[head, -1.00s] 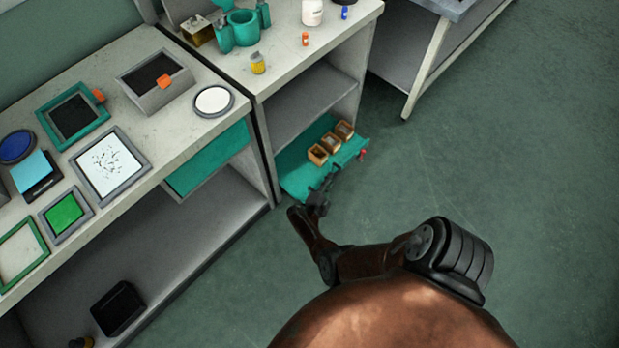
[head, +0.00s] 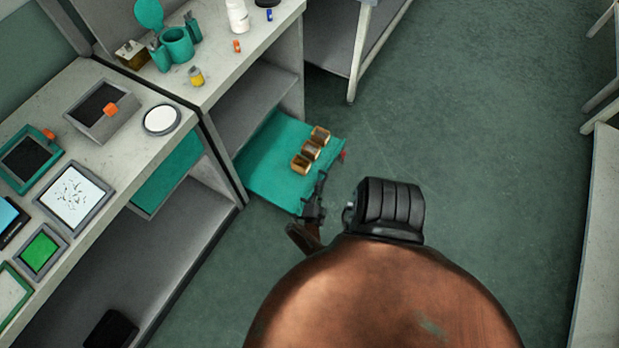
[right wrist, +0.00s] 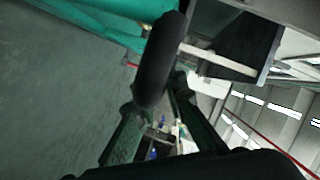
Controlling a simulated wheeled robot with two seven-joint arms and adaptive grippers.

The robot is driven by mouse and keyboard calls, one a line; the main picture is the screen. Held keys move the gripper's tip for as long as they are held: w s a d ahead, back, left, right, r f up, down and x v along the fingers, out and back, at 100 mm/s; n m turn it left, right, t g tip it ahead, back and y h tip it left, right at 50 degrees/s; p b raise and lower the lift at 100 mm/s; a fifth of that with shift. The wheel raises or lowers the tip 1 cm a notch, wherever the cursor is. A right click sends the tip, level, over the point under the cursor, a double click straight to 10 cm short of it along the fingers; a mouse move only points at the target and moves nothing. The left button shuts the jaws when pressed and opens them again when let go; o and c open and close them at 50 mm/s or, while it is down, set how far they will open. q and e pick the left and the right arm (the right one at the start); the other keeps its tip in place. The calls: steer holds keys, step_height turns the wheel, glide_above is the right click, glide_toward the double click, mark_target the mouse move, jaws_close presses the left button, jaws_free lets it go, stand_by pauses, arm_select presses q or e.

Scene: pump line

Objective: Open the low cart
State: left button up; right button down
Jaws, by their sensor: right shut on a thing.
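The low cart (head: 273,171) is a flat teal platform, low to the floor, sticking partly out from under the bench; its back part is hidden beneath the shelf. Several small brown boxes (head: 311,150) stand in a row near its outer edge. My right gripper (head: 316,201) is at the cart's front edge, low and small in the head view. In the right wrist view a thick dark handle bar (right wrist: 161,62) lies between the fingers, and the gripper is shut on it. My left gripper is in neither view.
The bench (head: 245,70) above the cart carries teal vessels and small bottles. A second bench (head: 130,120) with framed trays stands at the left. The green floor (head: 470,130) right of the cart is clear. A pale table edge (head: 600,240) is at the far right.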

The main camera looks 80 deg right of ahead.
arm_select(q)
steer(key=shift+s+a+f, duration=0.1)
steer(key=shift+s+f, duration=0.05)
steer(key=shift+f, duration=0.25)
arm_select(e)
steer(key=shift+s+a+f, duration=0.1)
steer(key=shift+s+a, duration=0.15)
steer(key=shift+s, duration=0.35)
steer(key=c, duration=2)
jaws_free()
steer(key=shift+w, duration=0.1)
steer(key=shift+o, duration=0.2)
steer(key=shift+d, duration=0.1)
